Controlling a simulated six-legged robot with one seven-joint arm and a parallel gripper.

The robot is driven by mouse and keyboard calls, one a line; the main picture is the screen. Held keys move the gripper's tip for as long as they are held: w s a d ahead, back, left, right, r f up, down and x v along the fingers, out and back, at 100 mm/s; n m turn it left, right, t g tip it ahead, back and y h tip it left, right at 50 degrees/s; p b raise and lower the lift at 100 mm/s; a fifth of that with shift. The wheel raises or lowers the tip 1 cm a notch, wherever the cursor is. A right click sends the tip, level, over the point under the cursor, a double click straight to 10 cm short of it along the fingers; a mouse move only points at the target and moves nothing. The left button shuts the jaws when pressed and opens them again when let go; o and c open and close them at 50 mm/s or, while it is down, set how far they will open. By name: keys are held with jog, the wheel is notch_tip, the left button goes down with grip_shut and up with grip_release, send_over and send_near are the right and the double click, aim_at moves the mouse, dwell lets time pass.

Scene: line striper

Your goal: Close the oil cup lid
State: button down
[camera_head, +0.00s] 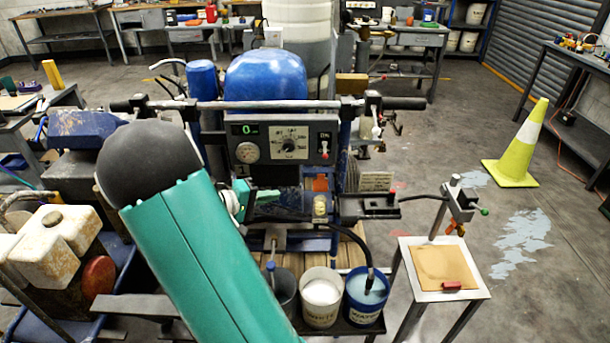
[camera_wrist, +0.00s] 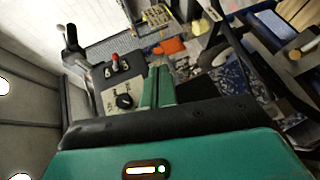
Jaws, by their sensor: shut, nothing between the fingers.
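My gripper (camera_head: 283,203) is in front of the striper machine, below its control panel (camera_head: 283,143), with its fingers pointing right. The green fingers are together and hold nothing; they also show in the wrist view (camera_wrist: 157,86). A small brass-coloured fitting (camera_head: 320,206) stands just right of the fingertips in the head view and may be the oil cup. It is too small to tell whether it has a lid or how that lid stands. I cannot pick out the oil cup in the wrist view.
The panel's knob (camera_wrist: 124,101) and red switch (camera_wrist: 115,62) lie beside the fingers in the wrist view. A white bucket (camera_head: 321,318) and blue bucket (camera_head: 366,318) stand below. A small stand (camera_head: 478,288) and yellow-green cone (camera_head: 517,150) are at right, with open floor between.

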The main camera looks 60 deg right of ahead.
jog(key=s+d+f+h, duration=0.2)
jog(key=d, duration=0.6)
jog(key=s+d+f+n+h, duration=0.1)
jog(key=s+d+h, duration=0.1)
jog(key=d, duration=0.7)
jog(key=shift+f, duration=0.35)
jog(key=shift+s+a+g+h, duration=0.15)
jog(key=shift+a+g+h, duration=0.15)
jog(key=shift+h, duration=0.1)
jog(key=s+a+f+m+g+y, duration=0.1)
jog(key=a+f+m+g, duration=0.1)
jog(key=m+g, duration=0.4)
jog(key=s+a+f+m+g, duration=0.1)
jog(key=a+f+m+g, duration=0.2)
jog(key=m, duration=0.9)
jog(key=shift+s+a+f+m+g+y, duration=0.15)
jog(key=shift+s+f+m+g+y, duration=0.25)
jog(key=shift+f+g, duration=0.7)
jog(key=shift+r+g, duration=0.15)
jog(key=shift+g, duration=0.15)
jog(key=shift+w, duration=0.1)
